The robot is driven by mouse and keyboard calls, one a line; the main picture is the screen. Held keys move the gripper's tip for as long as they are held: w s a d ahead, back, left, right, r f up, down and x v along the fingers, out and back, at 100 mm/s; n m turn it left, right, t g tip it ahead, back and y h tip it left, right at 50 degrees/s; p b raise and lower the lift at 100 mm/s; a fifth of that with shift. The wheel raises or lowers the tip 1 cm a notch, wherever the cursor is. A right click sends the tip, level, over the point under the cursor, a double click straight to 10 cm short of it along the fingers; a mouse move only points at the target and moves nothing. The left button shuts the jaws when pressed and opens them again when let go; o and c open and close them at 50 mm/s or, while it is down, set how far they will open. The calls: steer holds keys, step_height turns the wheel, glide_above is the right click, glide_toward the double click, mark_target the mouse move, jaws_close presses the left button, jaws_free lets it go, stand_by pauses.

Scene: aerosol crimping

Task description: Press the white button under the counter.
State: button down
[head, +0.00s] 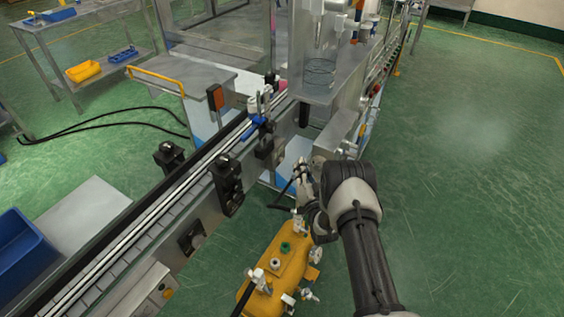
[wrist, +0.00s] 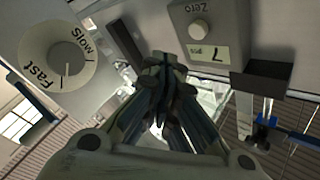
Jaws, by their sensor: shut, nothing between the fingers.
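The white button (wrist: 198,30) is a small round knob on a grey box (wrist: 228,25) in the wrist view, upper right of my fingers. I see no contact; the depth gap is hard to judge. In the head view my gripper (head: 301,172) is beside the conveyor machine's side; the button cannot be made out there.
A white dial marked Fast and Slow (wrist: 60,55) is left of my fingers in the wrist view. A dark bracket (wrist: 266,78) is at the right. In the head view a yellow tank (head: 282,262) with valves stands below my gripper. The green floor (head: 470,170) at right is clear.

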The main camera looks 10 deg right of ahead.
steer(key=shift+w+a+b, duration=0.35)
steer(key=shift+w+a, duration=0.15)
steer(key=shift+a, duration=0.15)
steer(key=shift+w+a+b, duration=0.3)
steer(key=shift+w+a, duration=0.15)
steer(key=shift+a, duration=0.2)
stand_by(0.5)
steer(key=shift+w+a+b, duration=0.25)
steer(key=shift+a+b, duration=0.1)
steer(key=shift+b, duration=0.05)
steer(key=shift+w+a+b, duration=0.25)
steer(key=shift+a+b, duration=0.05)
steer(key=shift+a, duration=0.05)
stand_by(0.8)
steer(key=shift+d, duration=0.1)
steer(key=shift+s+d, duration=0.5)
steer(key=shift+d, duration=0.1)
steer(key=s+d, duration=0.1)
steer(key=d, duration=0.1)
steer(key=s+d+p, duration=0.1)
steer(key=s+d, duration=0.1)
stand_by(0.6)
